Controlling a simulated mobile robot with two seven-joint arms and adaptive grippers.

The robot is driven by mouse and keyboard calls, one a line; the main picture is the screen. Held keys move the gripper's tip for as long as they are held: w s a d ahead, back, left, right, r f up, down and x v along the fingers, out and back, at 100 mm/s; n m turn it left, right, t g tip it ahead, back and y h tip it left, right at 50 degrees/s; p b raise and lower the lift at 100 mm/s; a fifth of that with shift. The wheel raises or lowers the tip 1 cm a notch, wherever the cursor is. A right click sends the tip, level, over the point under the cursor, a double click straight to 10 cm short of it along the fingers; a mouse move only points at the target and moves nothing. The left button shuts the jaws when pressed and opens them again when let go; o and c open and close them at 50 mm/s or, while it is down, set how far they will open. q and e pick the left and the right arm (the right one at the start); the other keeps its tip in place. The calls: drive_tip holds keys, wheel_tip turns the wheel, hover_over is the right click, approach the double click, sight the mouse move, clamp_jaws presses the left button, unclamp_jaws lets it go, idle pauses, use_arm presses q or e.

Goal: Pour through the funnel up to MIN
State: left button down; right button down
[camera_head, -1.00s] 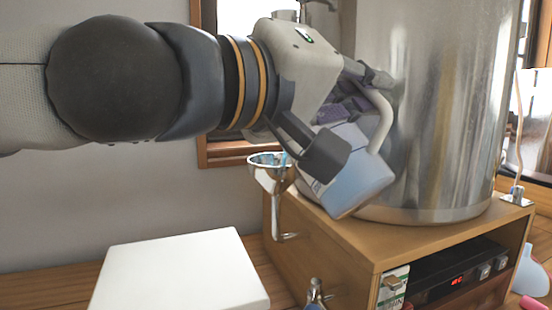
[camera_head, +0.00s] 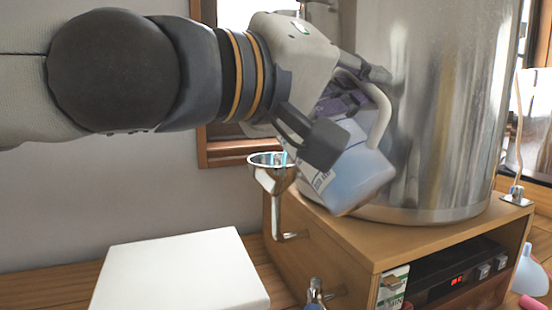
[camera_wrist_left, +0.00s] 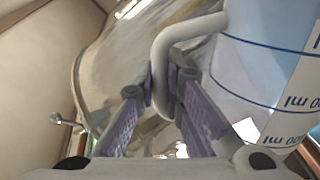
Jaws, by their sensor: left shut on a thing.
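A translucent measuring jug (camera_head: 359,177) with a white handle hangs tilted above the wooden box, beside the steel vessel. My left gripper (camera_head: 348,104) is shut on its handle. In the left wrist view, the purple finger pads (camera_wrist_left: 165,92) close around the white handle (camera_wrist_left: 161,62), and blue "ml" marks show on the jug (camera_wrist_left: 262,72). A metal funnel (camera_head: 271,166) with a bent pipe stands at the box's left side, just left of the jug. A thin bluish streak shows at the funnel's mouth; the jug's lip is hidden behind my gripper. My right gripper is not in view.
A big steel vessel (camera_head: 440,110) stands on the wooden box (camera_head: 330,238), close to the jug and gripper. A white block (camera_head: 182,272) lies at the lower left. A black unit with a red display (camera_head: 455,280) sits inside the box. A metal tap (camera_head: 316,294) is at the front.

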use_arm(q)
drive_tip(key=shift+w+a+r+n+p, duration=0.1)
drive_tip(key=shift+w+a+r+n, duration=0.15)
drive_tip(key=shift+w+r+n, duration=0.25)
drive_tip(key=shift+w+a+r+n+p, duration=0.1)
drive_tip(key=shift+w+a+r+n, duration=0.2)
drive_tip(key=shift+r+n, duration=0.3)
drive_tip(key=shift+w+a+r+n+p, duration=0.1)
drive_tip(key=shift+w+a+r+n, duration=0.15)
drive_tip(key=shift+w+r+n, duration=0.3)
idle(6.3)
